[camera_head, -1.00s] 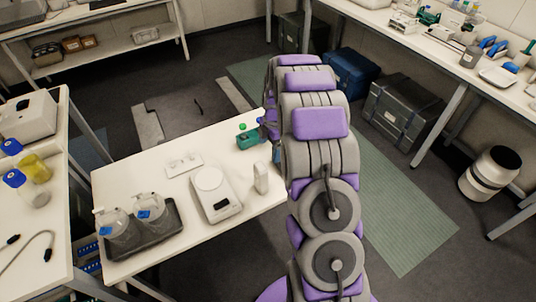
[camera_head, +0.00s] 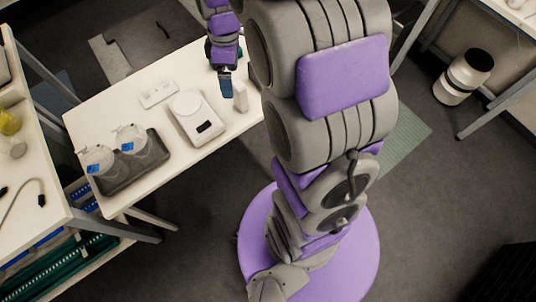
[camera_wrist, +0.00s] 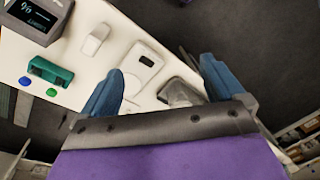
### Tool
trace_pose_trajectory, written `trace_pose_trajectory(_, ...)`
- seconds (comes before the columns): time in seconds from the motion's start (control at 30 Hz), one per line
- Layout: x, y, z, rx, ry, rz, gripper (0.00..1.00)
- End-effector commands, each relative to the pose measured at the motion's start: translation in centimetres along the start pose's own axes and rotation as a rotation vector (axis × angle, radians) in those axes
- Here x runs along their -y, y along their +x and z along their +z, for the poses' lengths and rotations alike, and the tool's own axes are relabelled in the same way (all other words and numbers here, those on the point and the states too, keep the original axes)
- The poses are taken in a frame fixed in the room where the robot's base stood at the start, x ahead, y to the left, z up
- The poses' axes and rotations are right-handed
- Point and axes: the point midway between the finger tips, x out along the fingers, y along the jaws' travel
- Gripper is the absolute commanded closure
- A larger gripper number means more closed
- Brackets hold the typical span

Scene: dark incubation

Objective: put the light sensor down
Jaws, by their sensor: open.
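A grey device with a lit dark display (camera_wrist: 38,18) lies at the top left of the wrist view, on the white table (camera_wrist: 72,97). It may be the light sensor, but I cannot be sure. My arm hides that part of the table in the head view. My gripper (camera_wrist: 162,66) is open, with its two blue fingers apart and nothing seen between them. In the head view my gripper (camera_head: 226,88) points down over the table, beside a small white block (camera_head: 241,96) and behind the scale.
A white scale (camera_head: 197,116), a flat white plate (camera_head: 158,93) and a dark tray (camera_head: 135,172) with two clear bottles share the table. A green holder (camera_wrist: 50,71) lies near the display device. A side bench (camera_head: 45,150) stands at left.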

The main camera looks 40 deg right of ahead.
Motion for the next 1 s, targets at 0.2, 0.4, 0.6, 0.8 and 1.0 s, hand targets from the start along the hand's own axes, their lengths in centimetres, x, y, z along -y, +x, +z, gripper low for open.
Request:
trace_pose_trajectory(0.2, 8.0, -2.0, 2.1, 0.030, 0.265, -0.002, 0.04)
trace_pose_trajectory(0.4, 14.8, -2.5, 4.9, 0.061, 0.517, 0.004, 0.04)
trace_pose_trajectory(0.6, 20.8, -1.9, 7.8, 0.091, 0.753, 0.023, 0.04)
trace_pose_trajectory(0.8, 23.9, -1.1, 9.9, 0.109, 0.900, 0.038, 0.04)
trace_pose_trajectory(1.0, 24.6, -1.0, 10.3, 0.111, 0.938, 0.042, 0.04)
